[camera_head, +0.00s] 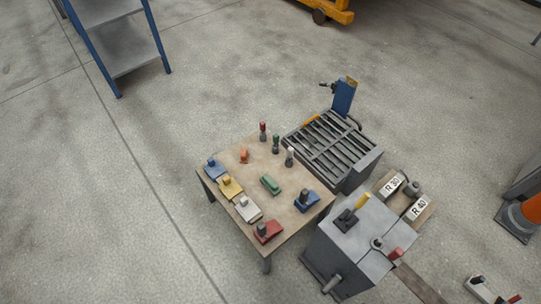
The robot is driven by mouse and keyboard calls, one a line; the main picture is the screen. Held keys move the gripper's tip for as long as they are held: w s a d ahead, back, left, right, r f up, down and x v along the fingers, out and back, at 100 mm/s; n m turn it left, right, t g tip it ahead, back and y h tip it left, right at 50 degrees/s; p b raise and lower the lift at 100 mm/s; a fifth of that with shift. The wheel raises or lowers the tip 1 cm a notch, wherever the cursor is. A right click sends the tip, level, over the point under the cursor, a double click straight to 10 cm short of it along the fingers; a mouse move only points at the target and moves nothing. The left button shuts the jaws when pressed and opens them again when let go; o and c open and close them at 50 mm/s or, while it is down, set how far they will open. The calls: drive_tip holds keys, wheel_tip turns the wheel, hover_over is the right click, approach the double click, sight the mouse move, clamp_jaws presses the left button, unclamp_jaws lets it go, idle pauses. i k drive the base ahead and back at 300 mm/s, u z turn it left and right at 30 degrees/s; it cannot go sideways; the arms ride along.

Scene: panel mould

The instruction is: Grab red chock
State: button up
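A red block with a dark knob (268,232), the likeliest red chock, sits at the front corner of the small brown-topped table (237,174). A white block (247,209), a yellow block (230,187) and a blue block (213,168) stand in a row behind it along the left edge. A green block (270,184) lies mid-table, and another blue block (306,201) is near the right edge. My gripper is not in view.
Upright pegs, including a red-topped one (263,131), and an orange piece (244,155) stand at the table's back. A slatted grey stand (366,168) and grey cabinet (335,245) crowd its right. A blue-framed rack (121,45) is back left. Floor left is clear.

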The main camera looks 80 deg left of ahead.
sight(265, 232)
drive_tip(key=u, duration=2.2)
drive_tip(key=k, duration=1.55)
drive_tip(key=u, duration=0.15)
drive_tip(key=i, duration=0.55)
drive_tip(key=u, duration=0.8)
drive_tip(key=i, duration=0.65)
drive_tip(key=z, duration=0.55)
drive_tip(key=i, duration=0.65)
drive_tip(key=z, duration=0.75)
